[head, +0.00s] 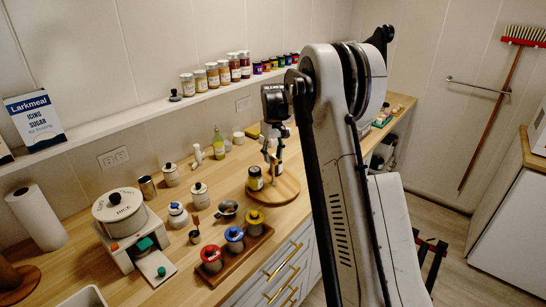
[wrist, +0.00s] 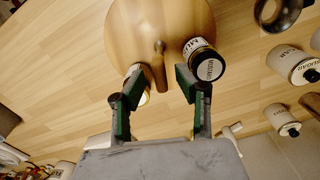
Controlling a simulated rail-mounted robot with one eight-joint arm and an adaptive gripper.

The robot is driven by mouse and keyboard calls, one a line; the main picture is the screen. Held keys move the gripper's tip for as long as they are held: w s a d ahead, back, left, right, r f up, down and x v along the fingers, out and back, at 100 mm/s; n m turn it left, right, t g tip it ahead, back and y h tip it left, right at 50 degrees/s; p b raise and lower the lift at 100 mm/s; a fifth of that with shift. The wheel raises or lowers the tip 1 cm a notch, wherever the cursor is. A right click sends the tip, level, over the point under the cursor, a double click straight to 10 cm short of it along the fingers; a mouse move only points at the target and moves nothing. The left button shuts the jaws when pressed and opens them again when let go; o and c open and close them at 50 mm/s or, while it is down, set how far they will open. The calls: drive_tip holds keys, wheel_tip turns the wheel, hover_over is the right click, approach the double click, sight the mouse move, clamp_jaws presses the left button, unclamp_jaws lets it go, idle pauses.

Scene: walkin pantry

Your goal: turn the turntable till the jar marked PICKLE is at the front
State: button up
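The turntable (head: 285,192) is a round wooden disc on the counter. In the wrist view, the turntable (wrist: 150,22) fills the top centre and a wooden peg (wrist: 158,68) stands up from it. A jar (wrist: 205,62) with a dark lid, whose label looks like MUSTARD, is right of the peg. A second jar (wrist: 144,97) is left, mostly hidden by a finger. I cannot read PICKLE anywhere. My gripper (wrist: 158,84) is over the turntable, fingers apart on either side of the peg; I see no clear contact.
A dark ladle or pan (head: 227,210) and a wooden tray (head: 240,259) with red, blue and yellow-lidded pots stand left of and in front of the turntable. White canisters (head: 199,195) stand further left. A shelf (head: 150,118) with jars runs along the wall behind.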

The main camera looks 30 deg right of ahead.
drive_tip(key=shift+f, duration=0.4)
clamp_jaws()
